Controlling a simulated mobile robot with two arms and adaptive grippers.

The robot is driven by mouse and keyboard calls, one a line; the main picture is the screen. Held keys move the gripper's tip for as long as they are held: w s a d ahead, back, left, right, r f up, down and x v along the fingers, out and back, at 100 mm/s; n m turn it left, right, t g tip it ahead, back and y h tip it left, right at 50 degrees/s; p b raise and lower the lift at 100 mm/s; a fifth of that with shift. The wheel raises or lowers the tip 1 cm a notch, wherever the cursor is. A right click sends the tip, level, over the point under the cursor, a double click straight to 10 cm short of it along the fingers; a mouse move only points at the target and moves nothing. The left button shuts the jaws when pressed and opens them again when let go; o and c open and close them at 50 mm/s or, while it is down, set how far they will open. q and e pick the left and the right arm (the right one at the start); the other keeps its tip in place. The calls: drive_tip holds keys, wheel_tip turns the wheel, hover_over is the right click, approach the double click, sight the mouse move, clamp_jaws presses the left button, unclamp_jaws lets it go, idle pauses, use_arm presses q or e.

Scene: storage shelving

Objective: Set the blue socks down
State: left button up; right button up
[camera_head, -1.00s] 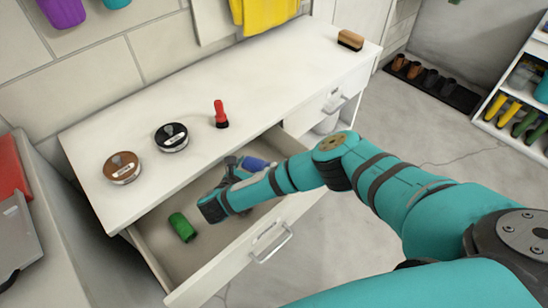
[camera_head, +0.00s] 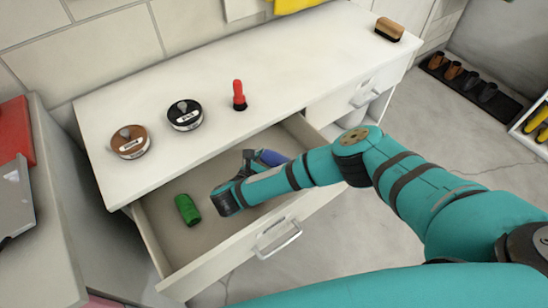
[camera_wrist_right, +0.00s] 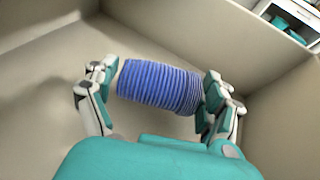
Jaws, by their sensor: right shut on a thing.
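The blue socks (camera_wrist_right: 158,86) are a ribbed blue roll. My right gripper (camera_wrist_right: 160,90) is shut on them, with one finger at each end of the roll in the right wrist view. In the head view the blue socks (camera_head: 271,157) show just past my right gripper (camera_head: 256,160), inside the open drawer (camera_head: 215,258). Whether the socks touch the drawer floor I cannot tell. A green roll (camera_head: 187,210) lies on the drawer floor to the left. My left gripper is not in view.
The white dresser top (camera_head: 290,70) holds a brown tin (camera_head: 130,142), a black tin (camera_head: 185,115), a red-handled item (camera_head: 239,97) and a brush (camera_head: 389,29). Bare drawer floor lies between the green roll and my gripper. A shoe mat (camera_head: 470,88) is at the right.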

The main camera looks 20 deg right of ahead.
sight(272, 160)
drive_tip(key=shift+w+f, duration=0.1)
drive_tip(key=shift+f, duration=0.4)
drive_tip(key=o, duration=0.8)
drive_tip(key=shift+o, duration=0.9)
drive_tip(key=shift+r, duration=0.4)
drive_tip(key=v, duration=0.6)
drive_tip(key=shift+r+p, duration=0.25)
drive_tip(key=shift+p, duration=0.1)
drive_tip(key=p+v, duration=0.5)
drive_tip(key=shift+r, duration=0.2)
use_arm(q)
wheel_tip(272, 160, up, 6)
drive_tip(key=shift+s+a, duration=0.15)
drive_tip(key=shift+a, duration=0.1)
use_arm(e)
drive_tip(key=shift+s+a, duration=0.3)
drive_tip(key=shift+s, duration=0.05)
